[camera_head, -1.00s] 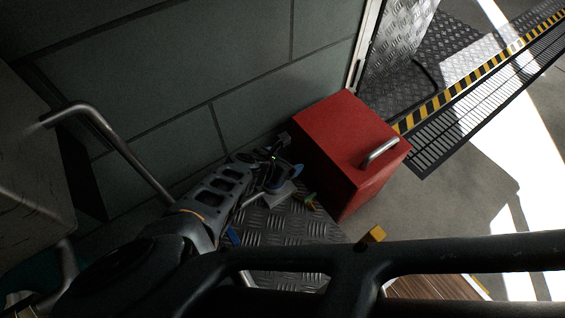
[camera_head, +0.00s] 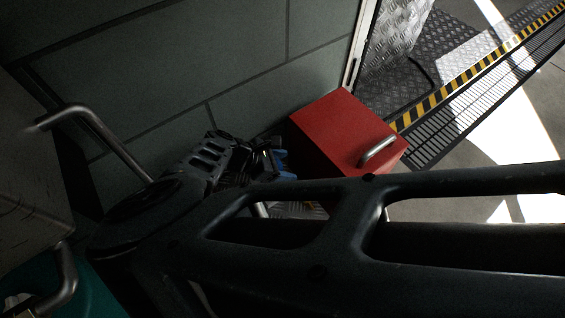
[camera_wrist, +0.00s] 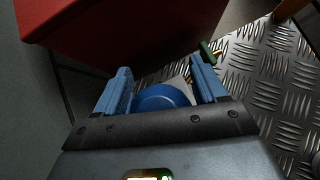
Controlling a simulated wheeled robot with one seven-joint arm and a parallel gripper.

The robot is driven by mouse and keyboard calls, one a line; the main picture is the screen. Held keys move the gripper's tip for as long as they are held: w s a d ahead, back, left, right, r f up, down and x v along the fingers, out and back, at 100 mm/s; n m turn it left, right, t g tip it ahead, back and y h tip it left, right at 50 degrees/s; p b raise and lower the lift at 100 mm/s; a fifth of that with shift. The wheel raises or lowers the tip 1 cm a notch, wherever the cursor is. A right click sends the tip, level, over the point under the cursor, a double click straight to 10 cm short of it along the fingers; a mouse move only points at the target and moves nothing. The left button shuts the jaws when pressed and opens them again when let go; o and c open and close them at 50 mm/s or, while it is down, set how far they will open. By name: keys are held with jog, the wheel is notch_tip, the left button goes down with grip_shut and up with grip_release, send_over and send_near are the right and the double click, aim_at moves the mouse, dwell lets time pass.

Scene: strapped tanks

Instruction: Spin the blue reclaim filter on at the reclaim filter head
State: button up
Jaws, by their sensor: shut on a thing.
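The blue reclaim filter (camera_wrist: 162,97) shows in the wrist view as a round blue top between the two blue finger pads of my gripper (camera_wrist: 161,68). My gripper is shut on it. A light grey piece (camera_wrist: 180,83) shows just beyond the filter; I cannot tell whether it is the reclaim filter head or whether the filter touches it. In the head view my gripper (camera_head: 272,160) is beside the red box, and my arm hides most of what lies below it. The filter cannot be made out there.
A red box (camera_head: 340,130) with a metal handle stands right beside my gripper. A dark panelled wall (camera_head: 150,60) is behind. A small green-handled brass fitting (camera_wrist: 208,50) lies over the treadplate (camera_wrist: 255,75). A grey cabinet with bar handles (camera_head: 30,190) is at left.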

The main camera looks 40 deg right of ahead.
jog(key=shift+s+a+f+m+g+y, duration=0.55)
jog(key=shift+s+a+m+g, duration=0.1)
jog(key=shift+s+m+g, duration=0.25)
jog(key=shift+c, duration=0.4)
grip_shut()
jog(key=shift+s+a+m+g+y, duration=0.15)
jog(key=shift+a+m+g+y, duration=0.2)
jog(key=shift+m+g, duration=0.45)
jog(key=o, duration=1.5)
grip_release()
jog(key=shift+t, duration=0.3)
jog(key=shift+o, duration=0.2)
jog(key=shift+v, duration=4.1)
jog(key=shift+d, duration=0.2)
jog(key=shift+d, duration=0.1)
